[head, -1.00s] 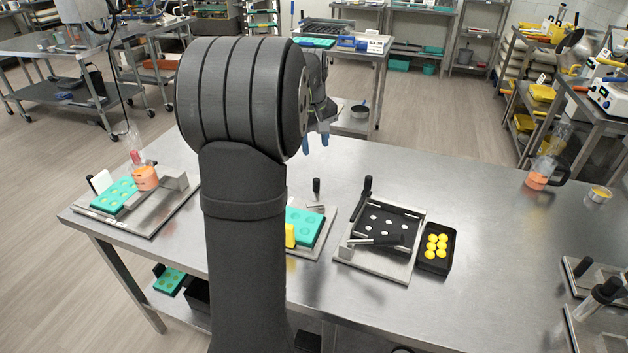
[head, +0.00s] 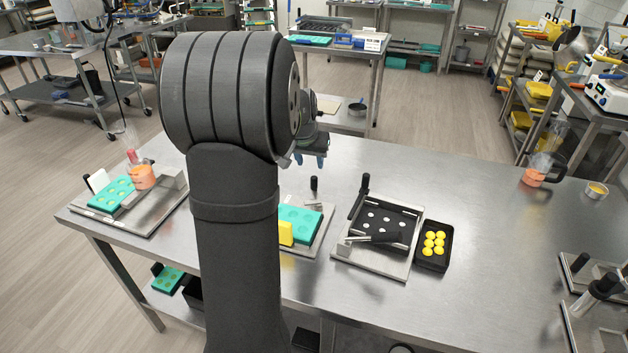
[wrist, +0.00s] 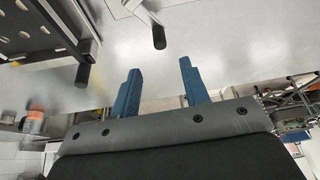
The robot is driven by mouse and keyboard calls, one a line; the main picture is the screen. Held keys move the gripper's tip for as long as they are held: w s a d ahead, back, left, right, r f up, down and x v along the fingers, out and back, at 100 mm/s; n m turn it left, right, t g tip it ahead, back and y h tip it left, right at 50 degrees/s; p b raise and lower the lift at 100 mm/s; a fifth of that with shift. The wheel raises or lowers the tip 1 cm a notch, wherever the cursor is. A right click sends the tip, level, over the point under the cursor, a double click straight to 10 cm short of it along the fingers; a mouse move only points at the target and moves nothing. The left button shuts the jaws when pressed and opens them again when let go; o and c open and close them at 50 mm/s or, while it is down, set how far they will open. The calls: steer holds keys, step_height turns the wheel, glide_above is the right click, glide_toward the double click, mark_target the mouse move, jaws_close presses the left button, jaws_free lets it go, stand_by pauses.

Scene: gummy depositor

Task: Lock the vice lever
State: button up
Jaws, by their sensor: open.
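The vice lever (head: 314,184) has a black handle and stands upright at the back of a metal fixture with a teal mold (head: 300,222). In the wrist view, a black handle on a metal arm, seemingly this lever (wrist: 159,37), shows near the top, beyond my fingertips. My gripper (head: 311,161) is just above and behind the lever in the head picture. In the wrist view, its two blue fingers (wrist: 160,76) are spread with nothing between them. They look apart from the handle. My arm hides the left part of the fixture.
A second fixture with a black plate (head: 383,217) and its own upright black handle (head: 361,189) stands close on the right. A black tray of yellow gummies (head: 434,245) is beside it. Another fixture (head: 160,205) stands at left. The table's right middle is clear.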

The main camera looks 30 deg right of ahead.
mark_target(314, 178)
steer(key=x, duration=1.1)
steer(key=shift+f, duration=0.15)
jaws_close()
